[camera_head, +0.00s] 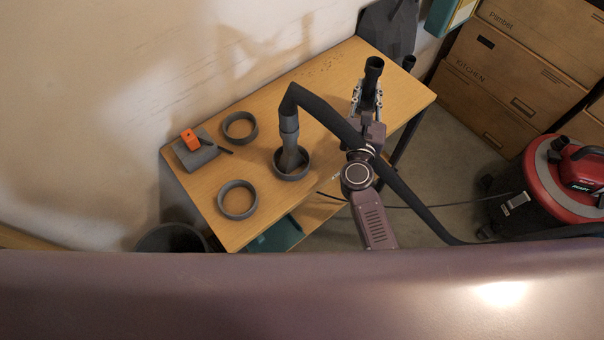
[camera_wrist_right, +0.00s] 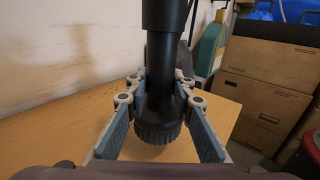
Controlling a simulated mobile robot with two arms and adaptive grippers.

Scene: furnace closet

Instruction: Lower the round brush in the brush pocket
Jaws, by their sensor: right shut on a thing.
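The black round brush (camera_head: 373,72) is held in my right gripper (camera_head: 367,97) over the far right part of the table. In the right wrist view the brush (camera_wrist_right: 158,132) has its bristle head down and its tube up, between the fingers of the gripper (camera_wrist_right: 164,88). Two empty dark ring pockets, a rear one (camera_head: 255,128) and a front one (camera_head: 221,202), sit on the left half of the table. A third ring pocket (camera_head: 307,170) has the hose nozzle (camera_head: 289,140) standing in it. I cannot tell which ring is the brush pocket. My left gripper is not seen.
The hose (camera_head: 412,205) runs from the nozzle across my right arm towards the red vacuum (camera_head: 545,190). A grey block (camera_head: 195,155) with an orange piece (camera_head: 190,139) lies at the table's left end. Cardboard boxes (camera_head: 500,75) stand right. The table (camera_head: 330,85) is bare at the back.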

